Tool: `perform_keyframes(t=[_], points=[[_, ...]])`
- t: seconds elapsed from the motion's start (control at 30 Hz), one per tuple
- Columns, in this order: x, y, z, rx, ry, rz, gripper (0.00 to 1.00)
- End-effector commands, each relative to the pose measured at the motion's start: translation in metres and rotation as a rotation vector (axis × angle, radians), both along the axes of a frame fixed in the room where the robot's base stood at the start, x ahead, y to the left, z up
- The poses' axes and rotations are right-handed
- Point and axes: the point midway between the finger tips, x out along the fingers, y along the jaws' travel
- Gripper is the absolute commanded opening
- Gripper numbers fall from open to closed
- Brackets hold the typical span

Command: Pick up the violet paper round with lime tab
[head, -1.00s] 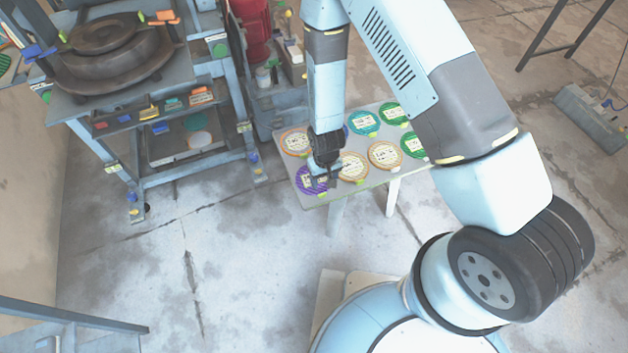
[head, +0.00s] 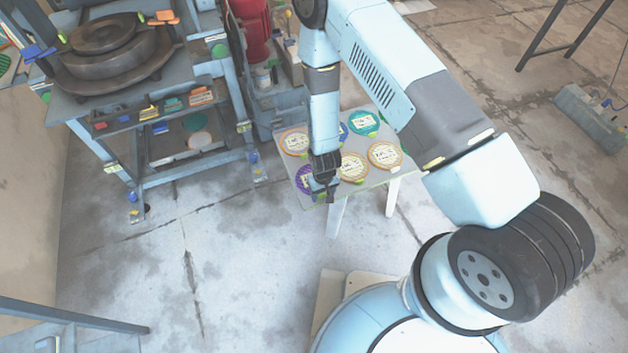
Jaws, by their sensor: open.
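The violet paper round (head: 303,178) lies at the front left corner of a small grey table (head: 374,179). My gripper (head: 326,200) is open, with its fingers pointing down at the table's front edge, just right of and in front of the violet round in the picture. The gripper and wrist hide the right part of the round, and its lime tab cannot be clearly made out. I cannot tell how high the fingertips are above the table.
Orange-rimmed rounds (head: 353,167) lie right of and behind the violet one. A teal round (head: 363,123) and a partly hidden blue one lie farther back. A steel press stand (head: 125,110) is at left. Open concrete floor (head: 240,250) lies in front.

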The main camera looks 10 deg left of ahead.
Motion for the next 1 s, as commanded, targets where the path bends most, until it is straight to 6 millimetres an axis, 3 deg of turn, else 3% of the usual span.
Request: perform_keyframes(t=[0.33, 0.9, 1.0], points=[[0.0001, 0.0004, -0.0044, 0.001, -0.001, 0.000, 0.58], [0.0000, 0.0004, -0.0042, 0.001, -0.001, 0.000, 0.03], [0.0000, 0.0004, -0.0042, 0.001, -0.001, 0.000, 0.00]])
